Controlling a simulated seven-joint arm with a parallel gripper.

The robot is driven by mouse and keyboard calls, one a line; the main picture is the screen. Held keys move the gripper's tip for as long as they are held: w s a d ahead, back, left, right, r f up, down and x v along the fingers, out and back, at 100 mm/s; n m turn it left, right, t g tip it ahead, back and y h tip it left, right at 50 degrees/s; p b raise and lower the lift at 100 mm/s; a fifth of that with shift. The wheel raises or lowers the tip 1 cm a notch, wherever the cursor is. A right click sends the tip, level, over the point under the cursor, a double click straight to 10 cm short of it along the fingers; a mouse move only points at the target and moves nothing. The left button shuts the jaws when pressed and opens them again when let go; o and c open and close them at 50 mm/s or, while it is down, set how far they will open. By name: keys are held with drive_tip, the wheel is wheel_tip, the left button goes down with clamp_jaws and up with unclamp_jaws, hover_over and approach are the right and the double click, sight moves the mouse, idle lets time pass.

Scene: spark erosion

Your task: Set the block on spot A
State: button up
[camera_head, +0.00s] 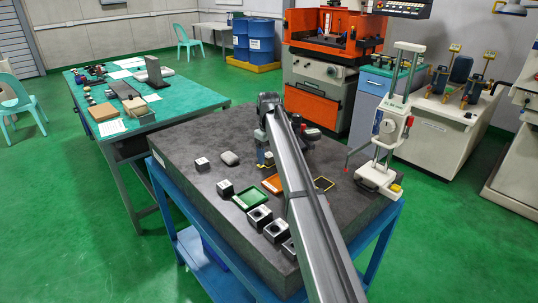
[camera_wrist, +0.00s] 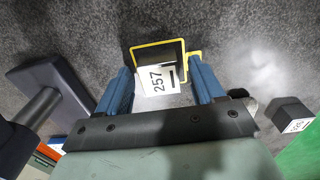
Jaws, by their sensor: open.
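In the wrist view, a dark block (camera_wrist: 158,80) with a white face marked "257" stands between the two blue fingers of my gripper (camera_wrist: 160,68). The fingers are apart, one on each side of the block. A yellow square outline (camera_wrist: 157,43) on the grey surface shows around the block's far side; the near edge is hidden. Part of a second yellow mark (camera_wrist: 196,54) shows to its right. No letter is readable on either.
The dark stone table (camera_head: 180,140) also holds a green tray (camera_head: 251,196), an orange tray (camera_head: 272,183), several dark blocks (camera_head: 260,217) along the front, and a grey rounded object (camera_head: 229,157). A white gauge stand (camera_head: 378,180) stands at the right edge.

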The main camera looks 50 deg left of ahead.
sight(269, 155)
wheel_tip(269, 155, up, 12)
drive_tip(key=shift+r, duration=0.15)
idle(0.5)
